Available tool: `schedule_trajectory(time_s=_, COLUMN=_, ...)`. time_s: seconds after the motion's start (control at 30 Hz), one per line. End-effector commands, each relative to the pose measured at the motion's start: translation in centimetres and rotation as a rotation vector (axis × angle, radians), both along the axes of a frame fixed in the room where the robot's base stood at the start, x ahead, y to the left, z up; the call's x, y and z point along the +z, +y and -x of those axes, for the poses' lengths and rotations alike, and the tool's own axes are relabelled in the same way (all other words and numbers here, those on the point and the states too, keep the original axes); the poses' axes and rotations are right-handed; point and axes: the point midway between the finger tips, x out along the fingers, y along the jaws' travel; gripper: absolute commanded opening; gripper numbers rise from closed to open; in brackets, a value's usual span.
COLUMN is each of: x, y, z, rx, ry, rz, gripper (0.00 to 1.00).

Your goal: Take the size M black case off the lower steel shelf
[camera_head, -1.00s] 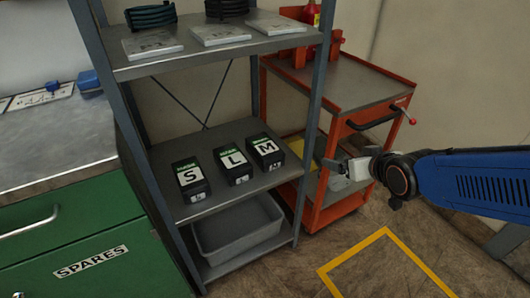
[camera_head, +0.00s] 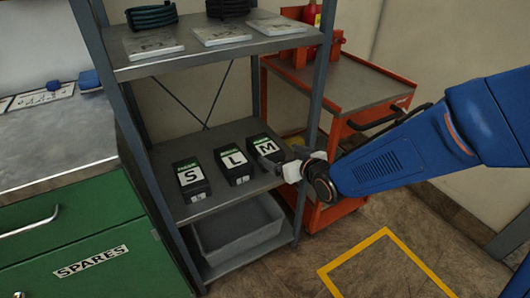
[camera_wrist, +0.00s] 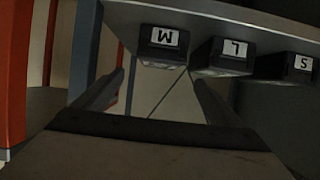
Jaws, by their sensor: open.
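The size M black case (camera_head: 264,147) stands on the lower steel shelf (camera_head: 222,200), rightmost of three cases. Its lower right part is hidden behind my gripper in the head view. My gripper (camera_head: 290,160) is at the right front of the shelf, close to the M case. In the wrist view my gripper (camera_wrist: 155,95) is open with nothing between its fingers. There the M case (camera_wrist: 163,46) appears upside down, beyond the fingertips, between them and near the top.
The L case (camera_head: 234,165) and S case (camera_head: 191,180) stand left of M. A steel post (camera_head: 314,110) rises near my gripper at the shelf's right. A grey bin (camera_head: 237,230) sits below, and a red cart (camera_head: 350,90) stands to the right.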

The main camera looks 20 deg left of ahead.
Motion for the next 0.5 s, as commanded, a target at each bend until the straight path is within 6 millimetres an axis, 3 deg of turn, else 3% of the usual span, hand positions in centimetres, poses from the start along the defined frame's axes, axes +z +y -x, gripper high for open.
schedule_trajectory(time_s=0.5, x=-2.6, y=4.6, z=-4.0, rx=0.0, ry=0.001, rz=0.001, gripper=0.91)
